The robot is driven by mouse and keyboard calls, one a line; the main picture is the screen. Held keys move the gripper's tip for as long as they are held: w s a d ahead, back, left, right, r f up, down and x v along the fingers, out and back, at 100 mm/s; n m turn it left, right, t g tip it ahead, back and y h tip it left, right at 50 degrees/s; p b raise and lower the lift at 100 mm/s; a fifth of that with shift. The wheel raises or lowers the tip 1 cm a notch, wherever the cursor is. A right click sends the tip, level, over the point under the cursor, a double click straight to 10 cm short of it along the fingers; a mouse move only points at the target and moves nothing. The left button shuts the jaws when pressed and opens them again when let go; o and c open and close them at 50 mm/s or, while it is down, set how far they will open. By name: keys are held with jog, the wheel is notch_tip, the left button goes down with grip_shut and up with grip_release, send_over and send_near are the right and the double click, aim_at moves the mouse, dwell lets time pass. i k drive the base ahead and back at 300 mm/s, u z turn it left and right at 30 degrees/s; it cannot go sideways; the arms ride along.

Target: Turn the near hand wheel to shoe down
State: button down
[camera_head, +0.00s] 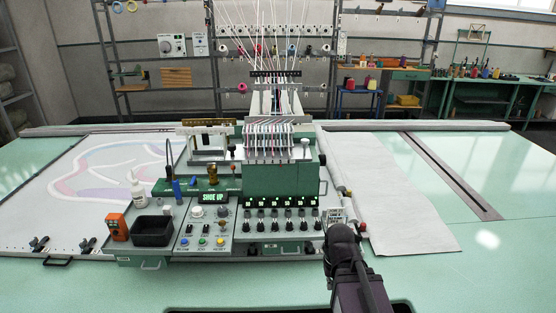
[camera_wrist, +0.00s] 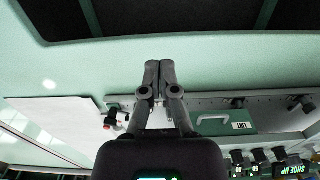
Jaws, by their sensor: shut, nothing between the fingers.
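The green tufting machine (camera_head: 280,175) stands in the middle of the table, and its display (camera_head: 213,197) reads SHOE UP. The display also shows, upside down, at the wrist view's lower right (camera_wrist: 292,170). A small dark and red knob-like part (camera_head: 362,226) sits at the machine's right front edge and appears in the wrist view (camera_wrist: 112,118). I cannot tell whether it is the near hand wheel; no wheel rim shows clearly. My gripper (camera_wrist: 153,66) is shut and empty, apart from that part. In the head view my dark wrist covers the machine's front right corner.
Grey cloth (camera_head: 390,205) covers the table to the right. A drawer handle (camera_wrist: 212,117) and a LIFT label (camera_wrist: 241,126) show near my gripper.

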aim_at(322, 158)
jog(key=k, duration=1.3)
jog(key=z, duration=0.3)
jog(key=i, duration=1.35)
jog(key=u, duration=0.6)
jog(key=i, duration=0.55)
jog(key=u, duration=0.2)
